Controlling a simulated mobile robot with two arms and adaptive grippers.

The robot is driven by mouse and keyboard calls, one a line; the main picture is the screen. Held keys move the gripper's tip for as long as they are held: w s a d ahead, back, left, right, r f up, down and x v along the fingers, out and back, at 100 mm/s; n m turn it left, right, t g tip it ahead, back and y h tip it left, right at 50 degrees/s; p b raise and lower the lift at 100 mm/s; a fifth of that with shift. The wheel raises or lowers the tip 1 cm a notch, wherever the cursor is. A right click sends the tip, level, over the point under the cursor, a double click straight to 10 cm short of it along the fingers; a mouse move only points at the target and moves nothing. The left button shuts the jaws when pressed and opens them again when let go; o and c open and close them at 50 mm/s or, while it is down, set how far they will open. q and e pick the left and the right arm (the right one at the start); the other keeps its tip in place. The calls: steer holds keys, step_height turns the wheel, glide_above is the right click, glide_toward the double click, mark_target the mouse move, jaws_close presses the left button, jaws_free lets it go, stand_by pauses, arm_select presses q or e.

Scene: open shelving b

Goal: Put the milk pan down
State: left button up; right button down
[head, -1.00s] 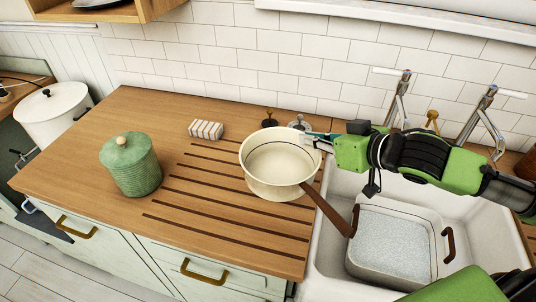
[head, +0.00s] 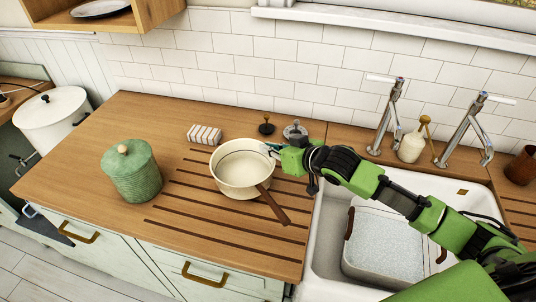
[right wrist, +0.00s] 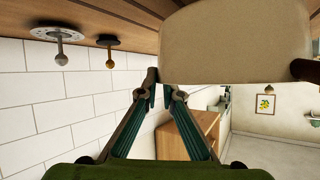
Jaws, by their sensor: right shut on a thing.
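The milk pan (head: 238,182) is cream, with a dark rim line and a brown wooden handle pointing to the lower right. It is upright over the grooved part of the wooden counter (head: 90,170). My right gripper (head: 273,151) is shut on the pan's rim at its right side. In the right wrist view, the pan's wall (right wrist: 235,45) fills the upper middle, beside the fingertips (right wrist: 157,84). I cannot tell whether the pan's base touches the counter. My left gripper is out of view.
A green lidded jar (head: 131,172) stands to the left. A striped block (head: 204,134) lies behind the pan, and small knobs (head: 266,126) stand near the wall. The sink (head: 325,235) with a basin (head: 385,245) is to the right. Grooved counter before the pan is clear.

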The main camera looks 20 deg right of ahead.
mark_target(268, 159)
steer(key=shift+w+a+f, duration=0.15)
steer(key=shift+w, duration=0.1)
step_height(268, 159, down, 2)
steer(key=shift+f+p, duration=0.15)
steer(key=shift+p, duration=0.5)
steer(key=shift+f, duration=0.45)
steer(key=shift+f, duration=0.1)
steer(key=c, duration=2.2)
jaws_free()
steer(key=shift+f, duration=0.1)
steer(key=shift+s, duration=0.1)
